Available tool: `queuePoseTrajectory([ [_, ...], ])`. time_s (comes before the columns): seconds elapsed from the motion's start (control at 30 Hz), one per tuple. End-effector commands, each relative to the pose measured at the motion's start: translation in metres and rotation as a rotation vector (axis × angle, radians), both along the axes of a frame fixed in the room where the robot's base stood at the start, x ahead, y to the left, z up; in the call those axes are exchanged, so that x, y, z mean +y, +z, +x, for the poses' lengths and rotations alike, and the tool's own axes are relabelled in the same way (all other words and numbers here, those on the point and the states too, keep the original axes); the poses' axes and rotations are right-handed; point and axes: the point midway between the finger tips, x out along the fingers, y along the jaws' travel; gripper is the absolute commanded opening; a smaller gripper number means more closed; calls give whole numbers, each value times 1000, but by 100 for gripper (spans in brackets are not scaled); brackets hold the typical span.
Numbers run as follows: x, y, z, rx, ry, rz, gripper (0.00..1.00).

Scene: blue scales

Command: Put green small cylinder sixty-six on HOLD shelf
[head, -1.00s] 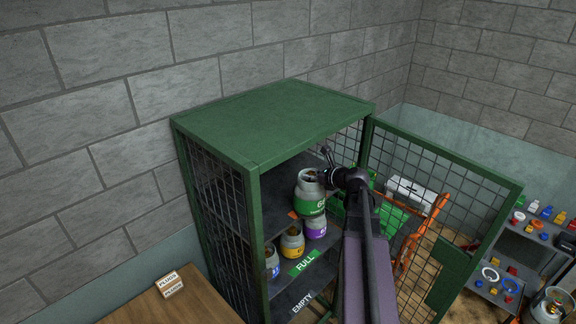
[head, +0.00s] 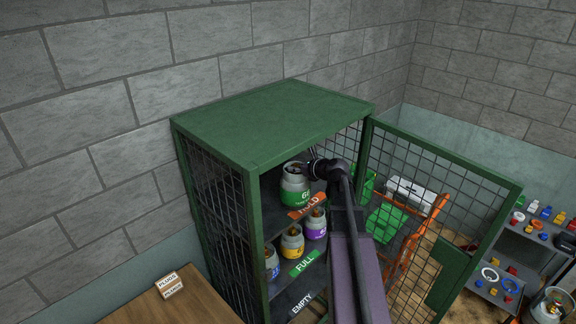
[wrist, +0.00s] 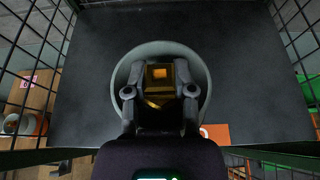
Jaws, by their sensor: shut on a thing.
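The small green-banded grey cylinder (head: 295,186) is upright inside the cage's top compartment, just behind the orange HOLD label (head: 306,205). Part of its number shows, starting with 6. My gripper (head: 308,167) reaches in from the right at the cylinder's top. In the wrist view my gripper (wrist: 159,100) is shut on the brass valve (wrist: 160,73) inside the cylinder's round grey collar (wrist: 203,75). The dark HOLD shelf (wrist: 95,60) lies below and around it. I cannot tell whether the cylinder's base touches the shelf.
The green mesh cage (head: 270,125) has its door (head: 440,200) open to the right. Blue, yellow and purple cylinders stand on the FULL shelf (head: 303,263) below. The EMPTY shelf (head: 302,302) is lower. The HOLD shelf looks clear around the held cylinder.

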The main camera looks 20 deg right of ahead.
Motion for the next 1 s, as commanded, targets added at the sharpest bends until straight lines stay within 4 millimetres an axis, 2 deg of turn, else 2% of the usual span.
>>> queuePoseTrajectory([
  [0.43,13,1,37,-1,1,2,0],
  [0.57,13,-5,34,-1,-1,2,0],
  [1.0,13,-6,34,-2,0,2,0],
])
